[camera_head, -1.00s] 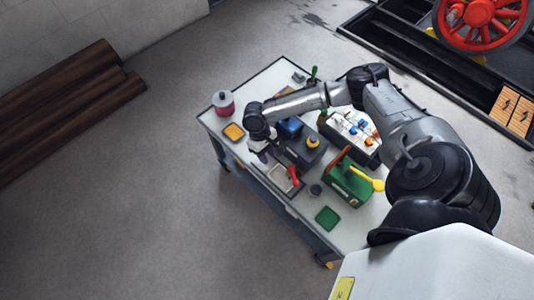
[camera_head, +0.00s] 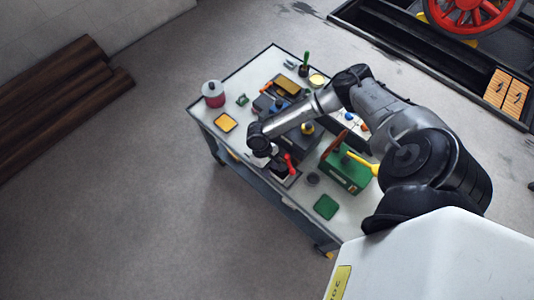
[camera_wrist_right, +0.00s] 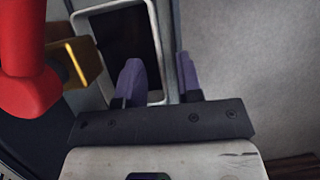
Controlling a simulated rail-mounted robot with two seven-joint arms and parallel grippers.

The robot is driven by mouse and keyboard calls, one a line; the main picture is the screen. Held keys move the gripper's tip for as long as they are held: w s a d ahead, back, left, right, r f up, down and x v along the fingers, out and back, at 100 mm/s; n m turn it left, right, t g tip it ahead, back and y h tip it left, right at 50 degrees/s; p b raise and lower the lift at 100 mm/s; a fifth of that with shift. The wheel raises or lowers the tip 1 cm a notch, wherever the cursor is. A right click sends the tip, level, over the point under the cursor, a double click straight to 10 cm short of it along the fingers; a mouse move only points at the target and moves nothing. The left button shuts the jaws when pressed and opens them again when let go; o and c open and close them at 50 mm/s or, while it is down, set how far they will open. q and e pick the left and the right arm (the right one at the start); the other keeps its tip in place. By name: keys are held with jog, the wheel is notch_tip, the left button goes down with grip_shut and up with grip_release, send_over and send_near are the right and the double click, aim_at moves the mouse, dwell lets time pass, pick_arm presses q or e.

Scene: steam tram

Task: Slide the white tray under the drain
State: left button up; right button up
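The white tray (camera_wrist_right: 155,42) has a pale rim and a dark inside. It lies near the table's front edge, partly covered by my right arm in the head view (camera_head: 290,182). My right gripper (camera_wrist_right: 159,72) has two purple fingertips standing apart, one over the tray's dark inside and one outside its near side rim. The rim passes between them; I see no contact. In the head view the right gripper (camera_head: 265,162) is at the tray's left end. A brass-coloured part (camera_wrist_right: 78,60), perhaps the drain, shows beside a red handle (camera_wrist_right: 28,65). My left gripper is out of view.
The table (camera_head: 240,88) also holds a red-and-white can (camera_head: 213,93), a yellow dish (camera_head: 225,122), a green toolbox (camera_head: 345,172) and a green pad (camera_head: 326,207). The red handle (camera_head: 289,163) rises close to the tray. Open floor lies left of the table.

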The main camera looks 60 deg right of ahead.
jog(key=shift+s+a+f, duration=0.1)
jog(key=shift+s+f, duration=0.15)
jog(key=shift+f, duration=0.35)
jog(key=shift+c, duration=0.2)
grip_shut()
